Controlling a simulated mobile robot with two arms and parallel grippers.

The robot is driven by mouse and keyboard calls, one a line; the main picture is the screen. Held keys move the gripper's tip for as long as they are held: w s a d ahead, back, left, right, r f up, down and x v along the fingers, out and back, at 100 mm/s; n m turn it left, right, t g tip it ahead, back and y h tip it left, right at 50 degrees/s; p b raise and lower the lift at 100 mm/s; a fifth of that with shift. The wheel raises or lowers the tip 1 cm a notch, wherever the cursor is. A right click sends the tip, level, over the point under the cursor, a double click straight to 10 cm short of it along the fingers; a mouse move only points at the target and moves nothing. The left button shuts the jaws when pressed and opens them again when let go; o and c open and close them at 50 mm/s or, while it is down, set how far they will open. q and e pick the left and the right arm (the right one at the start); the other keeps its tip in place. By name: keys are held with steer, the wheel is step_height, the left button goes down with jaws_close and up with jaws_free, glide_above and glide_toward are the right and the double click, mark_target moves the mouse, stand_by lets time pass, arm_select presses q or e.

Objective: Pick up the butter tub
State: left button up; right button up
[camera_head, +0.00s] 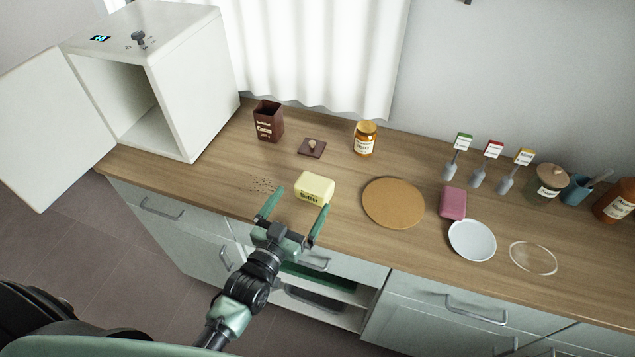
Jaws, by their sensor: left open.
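The butter tub (314,189) is a pale yellow block-shaped tub with "Butter" written on its front. It stands on the wooden counter, left of a round brown board. My left gripper (294,212) is open and empty. Its two green fingers point toward the tub, one on the tub's left side and one near its lower right corner. The tub appears at or just beyond the fingertips; I cannot tell if they touch it. My right gripper does not show in this view.
A cocoa box (268,121), its brown lid (312,148) and a honey-coloured jar (365,138) stand behind the tub. The round board (394,203) is close on the right. A white open-doored oven (190,85) stands at left. Dark crumbs (263,185) lie left of the tub.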

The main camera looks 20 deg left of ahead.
mark_target(309, 193)
arm_select(q)
steer(key=w, duration=0.2)
steer(key=w+d+p, duration=0.1)
steer(key=w, duration=0.2)
steer(key=shift+w+p, duration=0.1)
steer(key=shift+p, duration=0.2)
steer(key=shift+w+d, duration=0.1)
steer(key=shift+w, duration=0.2)
steer(key=shift+f, duration=0.1)
steer(key=shift+c, duration=0.7)
steer(key=c, duration=1.5)
steer(key=shift+o, duration=0.2)
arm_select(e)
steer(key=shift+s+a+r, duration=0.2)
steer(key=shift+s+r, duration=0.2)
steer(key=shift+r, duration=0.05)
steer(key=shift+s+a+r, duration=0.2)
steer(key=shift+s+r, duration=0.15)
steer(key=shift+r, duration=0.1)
